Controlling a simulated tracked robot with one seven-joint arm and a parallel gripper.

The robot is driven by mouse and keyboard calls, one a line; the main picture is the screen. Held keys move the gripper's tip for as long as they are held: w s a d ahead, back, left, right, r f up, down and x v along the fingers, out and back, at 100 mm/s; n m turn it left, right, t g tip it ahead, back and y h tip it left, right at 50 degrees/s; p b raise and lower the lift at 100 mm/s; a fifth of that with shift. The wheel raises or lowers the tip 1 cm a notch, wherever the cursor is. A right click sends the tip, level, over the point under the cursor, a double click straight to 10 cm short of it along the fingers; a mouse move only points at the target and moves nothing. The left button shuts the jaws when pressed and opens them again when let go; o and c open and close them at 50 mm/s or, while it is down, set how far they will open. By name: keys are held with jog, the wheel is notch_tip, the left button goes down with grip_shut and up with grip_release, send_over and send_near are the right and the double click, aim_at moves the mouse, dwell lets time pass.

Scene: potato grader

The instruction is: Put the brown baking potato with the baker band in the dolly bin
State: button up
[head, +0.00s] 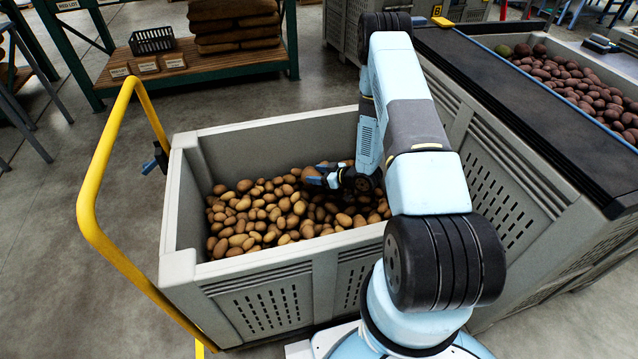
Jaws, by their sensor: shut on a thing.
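The dolly bin (178,215) is a grey slatted crate beside a yellow push handle, with many brown potatoes (262,215) inside. My gripper (315,178) reaches down inside the bin near its back middle, low over the heap. It is shut on a brown potato (308,172) at its blue fingertips. No band can be made out on it at this size, and my fingers hide part of it. I cannot tell whether the held potato touches the heap.
The yellow handle (92,190) rises at the bin's left. A dark belt (520,105) runs along the right, with another bin of dark red potatoes (580,85) beyond it. A rack (215,62) with sacks and a black basket stands behind.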

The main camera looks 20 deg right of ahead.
jog(key=shift+f, duration=2.1)
jog(key=o, duration=1.2)
jog(key=shift+o, duration=0.2)
jog(key=shift+s, duration=0.1)
